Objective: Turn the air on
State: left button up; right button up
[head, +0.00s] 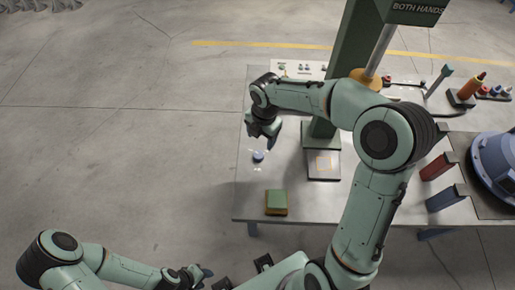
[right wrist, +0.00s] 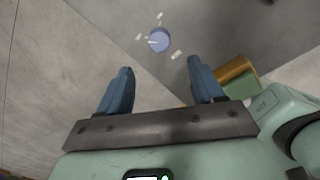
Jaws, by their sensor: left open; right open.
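A small round blue knob (head: 258,156) sits on the grey table top near its left edge. In the right wrist view the knob (right wrist: 159,40) has a white pointer mark toward the left, and small white labels around it, too small to read. My right gripper (head: 262,138) is above and just behind the knob in the head view. In the right wrist view its two blue fingers (right wrist: 160,66) are apart and empty, with the knob beyond the tips, roughly centred between them. My left gripper (head: 205,274) is open and low in the head view, away from the table.
A green and yellow block (head: 276,202) lies on the table in front of the knob. A green column (head: 350,70) stands right of it, with a dark plate (head: 323,165) at its foot. A blue round housing (head: 493,160) is at the far right. Table around the knob is clear.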

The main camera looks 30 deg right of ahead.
aim_at(259, 154)
jog(key=f, duration=0.7)
jog(key=f+b, duration=0.1)
jog(key=f, duration=0.2)
jog(key=shift+w+a+f, duration=0.1)
jog(key=shift+w+f, duration=0.2)
jog(key=shift+w, duration=0.1)
jog(key=c, duration=1.1)
